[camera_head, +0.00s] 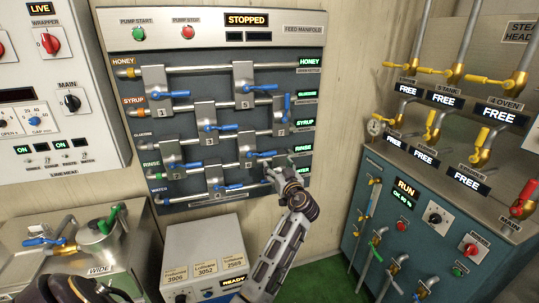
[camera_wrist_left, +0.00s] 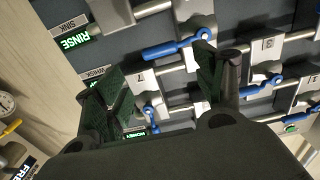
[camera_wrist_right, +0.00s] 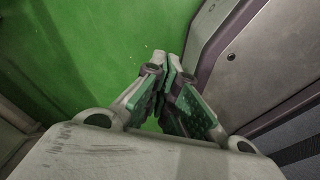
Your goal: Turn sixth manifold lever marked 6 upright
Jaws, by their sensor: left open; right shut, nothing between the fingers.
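The feed manifold (camera_head: 225,200) carries several blue levers on grey plates. The lever that appears to be number 6 (camera_head: 262,154) is in the lower right part, with its blue handle lying sideways; its number is too small to read surely. A sideways blue lever, likely the same one (camera_wrist_left: 175,49), shows in the left wrist view beyond and between the fingers. My left gripper (camera_head: 281,171) is open in front of the manifold's lower right, close to that lever, with no contact clear. My right gripper (camera_wrist_right: 170,92) is shut and empty, over a green surface.
The lever on plate 7 (camera_head: 287,107) stands upright above. Other sideways levers (camera_head: 210,127) lie to the left. A white box marked READY (camera_head: 205,262) stands below the manifold. A blue-grey cabinet with a RUN display (camera_head: 405,190) is at the right.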

